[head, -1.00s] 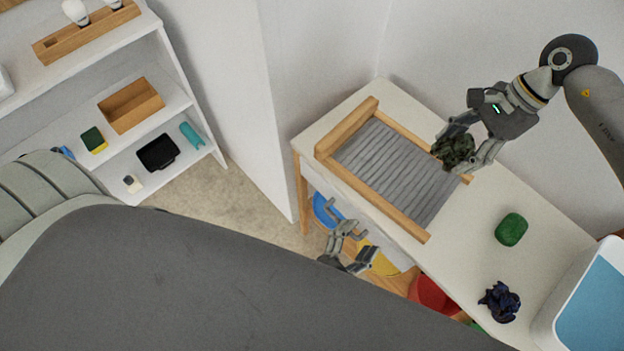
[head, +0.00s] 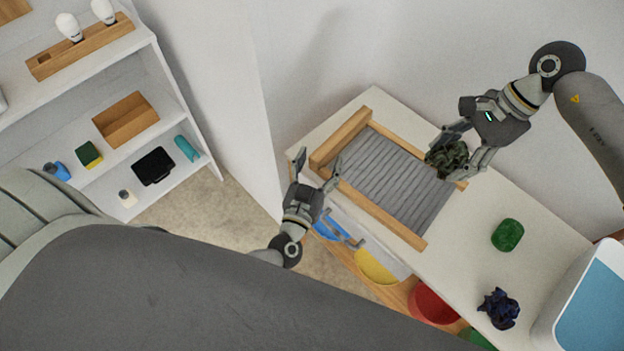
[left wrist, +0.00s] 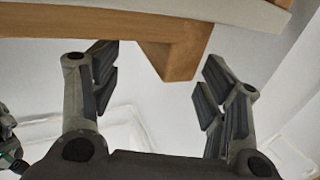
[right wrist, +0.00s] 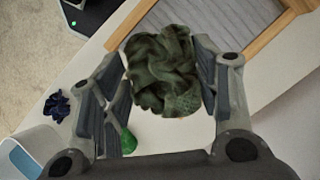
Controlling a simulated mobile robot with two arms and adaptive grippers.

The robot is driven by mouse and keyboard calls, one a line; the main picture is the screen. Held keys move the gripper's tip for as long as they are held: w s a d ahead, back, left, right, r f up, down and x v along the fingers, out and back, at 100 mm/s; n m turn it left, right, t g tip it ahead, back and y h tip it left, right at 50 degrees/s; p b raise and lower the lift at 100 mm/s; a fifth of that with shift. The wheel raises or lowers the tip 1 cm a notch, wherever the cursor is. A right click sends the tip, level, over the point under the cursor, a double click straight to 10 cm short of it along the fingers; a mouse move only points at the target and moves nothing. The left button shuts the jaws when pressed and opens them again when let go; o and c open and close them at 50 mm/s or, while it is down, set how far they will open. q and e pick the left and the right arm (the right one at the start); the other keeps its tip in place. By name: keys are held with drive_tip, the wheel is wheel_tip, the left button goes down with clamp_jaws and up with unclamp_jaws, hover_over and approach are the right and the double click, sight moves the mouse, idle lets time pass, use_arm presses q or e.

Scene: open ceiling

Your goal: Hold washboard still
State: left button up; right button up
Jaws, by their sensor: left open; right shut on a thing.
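The washboard (head: 390,180), a ribbed grey panel in a wooden frame, lies on the white table. My left gripper (head: 318,170) is open and empty by the washboard's left end, over the table's near edge. In the left wrist view a wooden block (left wrist: 178,50) shows beyond and between the open fingers; I cannot tell whether it is washboard or table. My right gripper (head: 458,158) is shut on a crumpled dark green cloth (right wrist: 165,75) at the washboard's far right edge. The cloth also shows in the head view (head: 447,157).
A green lump (head: 508,235), a dark blue crumpled cloth (head: 498,308) and a white-and-blue container (head: 585,310) are at the table's right. Blue, yellow and red (head: 433,304) bowls sit below. Walls stand close behind and left of the table.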

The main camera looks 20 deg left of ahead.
sight(324, 151)
use_arm(q)
drive_tip(key=shift+w+a, duration=0.15)
drive_tip(key=shift+w, duration=1.8)
drive_tip(key=shift+c, duration=0.2)
clamp_jaws()
